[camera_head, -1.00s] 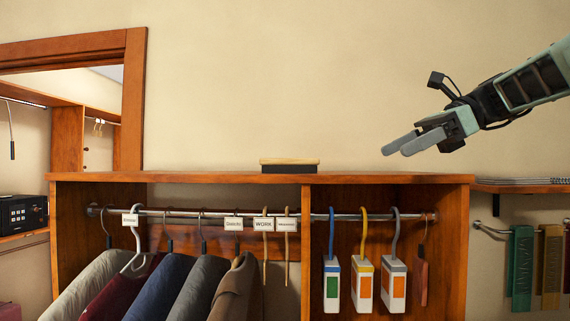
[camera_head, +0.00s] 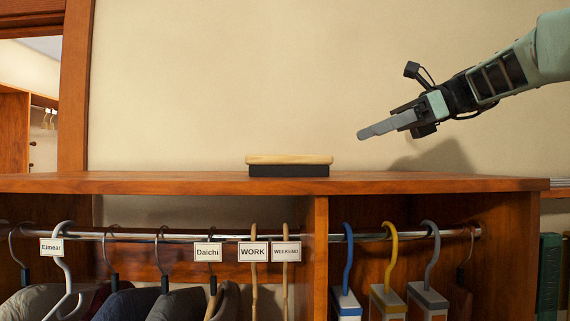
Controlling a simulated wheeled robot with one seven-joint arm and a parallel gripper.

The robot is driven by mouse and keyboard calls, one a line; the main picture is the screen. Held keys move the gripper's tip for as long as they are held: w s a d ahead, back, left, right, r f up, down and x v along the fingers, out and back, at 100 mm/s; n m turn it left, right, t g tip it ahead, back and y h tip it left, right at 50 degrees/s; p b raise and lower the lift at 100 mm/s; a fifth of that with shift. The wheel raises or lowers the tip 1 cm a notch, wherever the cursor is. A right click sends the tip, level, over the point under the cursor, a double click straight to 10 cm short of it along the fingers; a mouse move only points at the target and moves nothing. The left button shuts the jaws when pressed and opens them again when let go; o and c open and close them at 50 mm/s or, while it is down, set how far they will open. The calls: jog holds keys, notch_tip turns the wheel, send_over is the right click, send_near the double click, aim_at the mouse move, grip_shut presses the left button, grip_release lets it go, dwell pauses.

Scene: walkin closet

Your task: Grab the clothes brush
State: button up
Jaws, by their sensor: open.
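The clothes brush (camera_head: 289,166) has a pale wooden back and dark bristles. It lies bristles down on top of the wooden wardrobe unit (camera_head: 130,183), near the middle of the view. My gripper (camera_head: 362,134) is open and empty. It is above the wardrobe top, to the right of the brush and a little higher, pointing left and slightly down. From this side its fingers overlap, so the gap between them is hidden. It does not touch the brush.
Below the top, a metal rail (camera_head: 140,236) carries labelled hangers with clothes at left. Hangers with blue, yellow and grey hooks (camera_head: 389,258) hang at right. The wall is behind the brush. The wardrobe top is otherwise clear.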

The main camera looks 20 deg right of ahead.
jog(key=p, duration=0.3)
send_near(302, 163)
jog(key=w+a, duration=0.1)
jog(key=w, duration=0.1)
jog(key=w+a+f, duration=0.1)
jog(key=shift+w+a, duration=0.35)
jog(key=shift+f+p+x, duration=0.15)
jog(key=shift+p+x, duration=0.5)
jog(key=shift+x, duration=0.85)
jog(key=shift+f+p+x, duration=0.15)
jog(key=shift+p+x, duration=0.45)
jog(key=shift+x, duration=0.85)
jog(key=shift+d, duration=0.1)
jog(key=c, duration=1.1)
